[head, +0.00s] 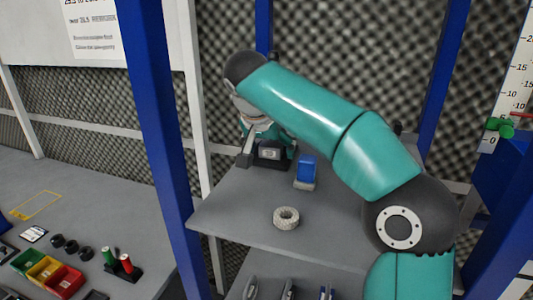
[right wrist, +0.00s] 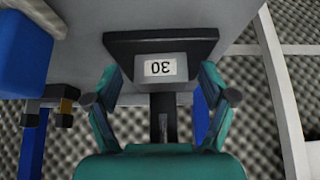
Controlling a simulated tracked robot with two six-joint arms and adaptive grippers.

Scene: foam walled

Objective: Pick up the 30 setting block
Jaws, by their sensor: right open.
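The 30 setting block (head: 270,154) stands on the grey shelf top, a dark block with a pale label. In the right wrist view the block (right wrist: 160,45) shows its label upside down, reading 30, on a grey face with a wider dark part. My right gripper (head: 266,138) is at the block in the head view, partly hidden by its own wrist. In the right wrist view my right gripper (right wrist: 162,98) is open, with one teal finger to each side and the block ahead of them. I cannot tell whether the fingers touch it. My left gripper is not in view.
A blue block with a grey base (head: 305,172) stands just right of the 30 block. A pale ring (head: 286,217) lies nearer on the grey shelf (head: 235,208). A blue post (head: 160,140) rises at left. Coloured bins (head: 45,272) sit on the left table.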

